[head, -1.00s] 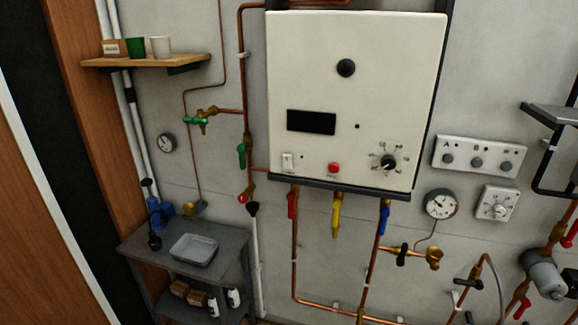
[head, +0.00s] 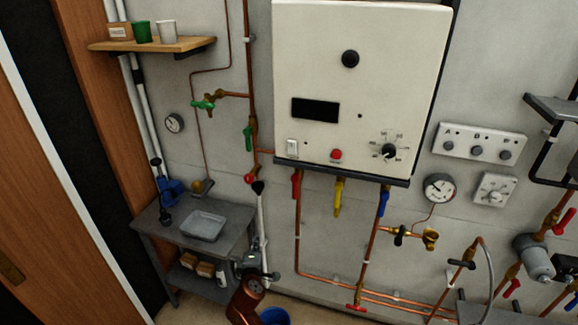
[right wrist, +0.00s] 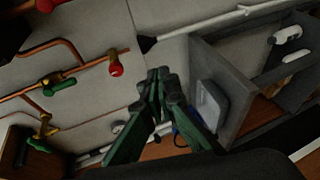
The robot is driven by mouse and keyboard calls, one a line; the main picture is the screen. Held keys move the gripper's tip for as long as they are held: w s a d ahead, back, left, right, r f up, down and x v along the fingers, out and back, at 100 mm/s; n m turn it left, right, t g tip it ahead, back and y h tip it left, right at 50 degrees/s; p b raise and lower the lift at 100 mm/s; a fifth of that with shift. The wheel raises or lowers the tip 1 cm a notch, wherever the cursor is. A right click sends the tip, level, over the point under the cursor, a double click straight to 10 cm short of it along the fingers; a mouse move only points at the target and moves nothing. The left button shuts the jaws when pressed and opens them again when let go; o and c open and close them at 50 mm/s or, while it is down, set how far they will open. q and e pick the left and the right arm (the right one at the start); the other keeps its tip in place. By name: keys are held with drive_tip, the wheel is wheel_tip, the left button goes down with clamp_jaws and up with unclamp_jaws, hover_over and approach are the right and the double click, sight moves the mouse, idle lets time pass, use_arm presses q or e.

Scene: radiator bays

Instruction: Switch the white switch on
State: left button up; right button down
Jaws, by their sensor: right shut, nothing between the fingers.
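The white switch (head: 292,147) is a small upright rocker at the lower left of the white boiler panel (head: 400,60) in the head view. I cannot tell which way it is tipped. My right gripper (head: 258,268) shows small at the bottom of the head view, well below the switch and apart from it. In the right wrist view its green and dark fingers (right wrist: 158,75) are together, with nothing between them. The switch does not show in the right wrist view. My left gripper is not in view.
A red button (head: 336,155) and a knob (head: 389,151) share the panel. Red, yellow and blue valve handles (head: 339,196) hang below it. A grey side table (head: 150,222) with a tray (head: 203,227) stands at the left. Copper pipes run along the wall.

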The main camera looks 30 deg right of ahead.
sight(292, 145)
drive_tip(key=s+d+r+m+h, duration=0.1)
drive_tip(key=s+r+h, duration=0.1)
drive_tip(key=r, duration=0.9)
drive_tip(key=s+d+r+m+h+p, duration=0.1)
drive_tip(key=s+r+h, duration=0.2)
drive_tip(key=r, duration=0.8)
drive_tip(key=s+d+r+m+h+p, duration=0.1)
drive_tip(key=s+d+r+m+h, duration=0.1)
drive_tip(key=r, duration=0.9)
drive_tip(key=shift+s+r+h, duration=0.3)
drive_tip(key=shift+s+h, duration=0.2)
drive_tip(key=shift+s, duration=0.5)
drive_tip(key=p+x, duration=0.4)
drive_tip(key=x, duration=0.9)
drive_tip(key=shift+f, duration=0.1)
drive_tip(key=shift+w+d+p, duration=0.3)
drive_tip(key=shift+d, duration=0.1)
